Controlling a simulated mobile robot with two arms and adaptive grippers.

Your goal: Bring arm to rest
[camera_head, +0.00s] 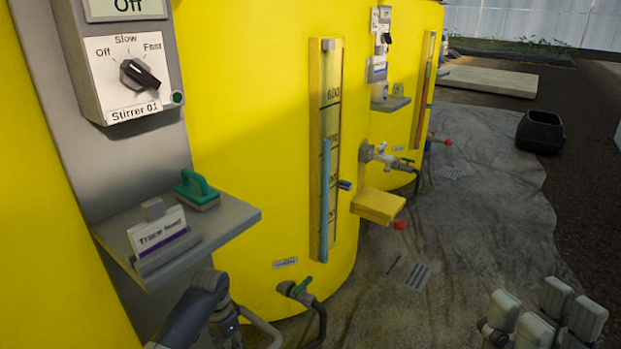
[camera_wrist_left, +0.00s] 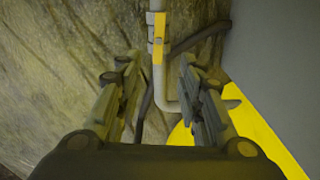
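In the head view my left arm comes in at the bottom left, below the grey shelf, and its fingers cannot be made out. The left wrist view shows my left gripper (camera_wrist_left: 160,105) with its two fingers well apart. A grey pipe (camera_wrist_left: 158,75) with a yellow part runs in the gap as seen from there; I cannot tell how far beyond the fingertips it is. No held object shows between the fingers. My right gripper (camera_head: 545,312) is at the bottom right of the head view, pale pads apart and empty, above the floor sheet.
A grey shelf (camera_head: 225,222) holds a green scrubber (camera_head: 196,190) and a label holder (camera_head: 157,235), close above my left arm. A stirrer switch box (camera_head: 128,75) hangs above it. Yellow tanks (camera_head: 250,130) with a green-handled valve (camera_head: 300,288) stand alongside. The floor sheet (camera_head: 470,230) is mostly clear.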

